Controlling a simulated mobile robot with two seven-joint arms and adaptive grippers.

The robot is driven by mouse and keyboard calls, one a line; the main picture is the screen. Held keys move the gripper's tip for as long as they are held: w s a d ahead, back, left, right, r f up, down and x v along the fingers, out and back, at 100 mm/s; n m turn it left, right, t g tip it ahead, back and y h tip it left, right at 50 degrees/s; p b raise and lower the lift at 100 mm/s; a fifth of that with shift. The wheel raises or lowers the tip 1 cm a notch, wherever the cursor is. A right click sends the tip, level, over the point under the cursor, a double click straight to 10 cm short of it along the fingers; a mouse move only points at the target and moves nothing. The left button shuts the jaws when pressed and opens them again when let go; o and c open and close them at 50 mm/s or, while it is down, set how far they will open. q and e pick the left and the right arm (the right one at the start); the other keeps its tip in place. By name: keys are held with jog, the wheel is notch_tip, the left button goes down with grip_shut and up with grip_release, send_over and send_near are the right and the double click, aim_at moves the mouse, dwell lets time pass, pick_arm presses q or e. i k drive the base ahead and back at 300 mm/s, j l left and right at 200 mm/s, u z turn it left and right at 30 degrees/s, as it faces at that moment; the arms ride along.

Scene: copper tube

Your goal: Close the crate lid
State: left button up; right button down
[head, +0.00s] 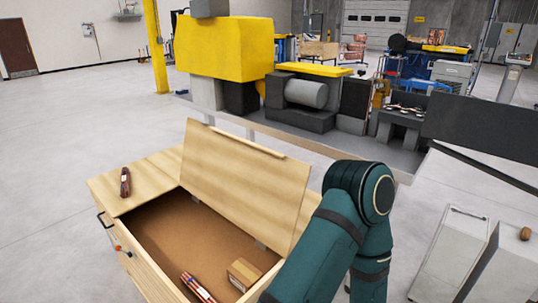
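The wooden crate (148,257) stands in front of me at the lower left of the head view. Its lid (245,180) is hinged along the far side and stands raised, leaning back a little, so the crate is open. Inside lie a bundle of copper-coloured tubes (197,288) and a small cardboard box (243,275). Another dark copper bundle (125,182) lies on the crate's flat left top. My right arm, dark green, reaches in at the lower right and hides the crate's right end. Neither gripper shows in the view.
A yellow and grey machine (223,47) stands behind the crate, with a low rail between. Pale cabinets (450,255) stand at the right, one with a small brown object (525,233) on top. The floor left of the crate is clear.

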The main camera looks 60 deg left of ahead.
aim_at(260, 189)
jog(key=i+u, duration=0.25)
jog(key=u, duration=0.2)
jog(key=i+u, duration=0.25)
jog(key=u, duration=0.2)
jog(key=i+l+u, duration=0.1)
jog(key=i+u, duration=0.15)
jog(key=u, duration=0.2)
